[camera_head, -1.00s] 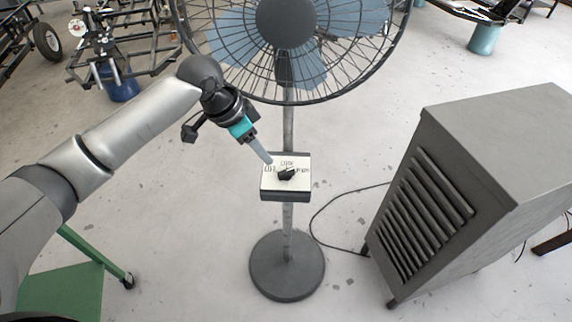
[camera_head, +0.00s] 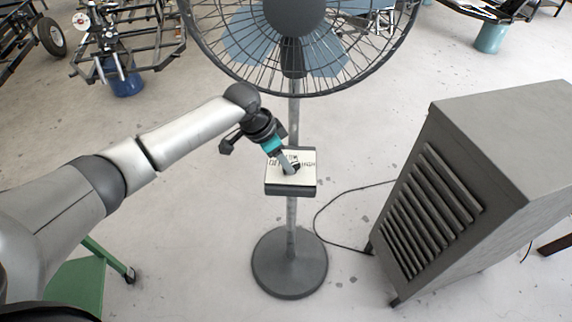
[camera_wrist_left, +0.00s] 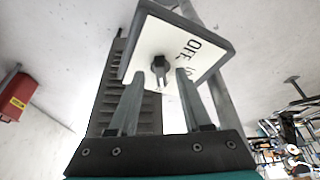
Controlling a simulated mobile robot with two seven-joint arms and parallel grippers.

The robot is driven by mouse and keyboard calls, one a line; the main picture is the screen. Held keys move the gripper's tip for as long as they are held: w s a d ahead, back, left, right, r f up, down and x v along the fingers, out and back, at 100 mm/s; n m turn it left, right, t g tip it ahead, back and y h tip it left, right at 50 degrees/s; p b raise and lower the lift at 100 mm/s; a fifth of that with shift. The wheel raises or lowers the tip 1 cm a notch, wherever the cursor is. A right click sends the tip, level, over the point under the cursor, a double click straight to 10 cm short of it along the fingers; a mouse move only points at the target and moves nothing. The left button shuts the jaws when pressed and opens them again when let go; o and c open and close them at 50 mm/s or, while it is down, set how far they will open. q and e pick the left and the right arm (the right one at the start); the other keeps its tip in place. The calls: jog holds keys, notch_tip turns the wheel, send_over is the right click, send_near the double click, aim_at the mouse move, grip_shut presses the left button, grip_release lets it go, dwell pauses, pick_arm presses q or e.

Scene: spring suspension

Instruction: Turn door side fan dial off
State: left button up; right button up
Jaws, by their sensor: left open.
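The fan's control box (camera_head: 304,181) has a white face marked OFF, LOW and HIGH and sits on the stand pole below the fan (camera_head: 294,15). Its black dial is mostly hidden behind my left gripper (camera_head: 290,170) in the head view. In the left wrist view the dial (camera_wrist_left: 160,66) shows near the middle of the white face (camera_wrist_left: 150,40). My left gripper (camera_wrist_left: 160,75) is open, with one fingertip on each side of the dial. Whether the fingers touch it, and which mark it points to, I cannot tell. My right gripper is out of view.
A grey louvred cabinet (camera_head: 500,140) stands to the right, with a cable (camera_head: 335,200) on the floor towards it. The round fan base (camera_head: 289,265) is below. A green cart (camera_head: 75,290) stands at lower left, and vehicle frames (camera_head: 125,45) at the back.

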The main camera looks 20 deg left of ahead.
pick_arm(q)
jog(key=shift+x, duration=0.9)
grip_shut()
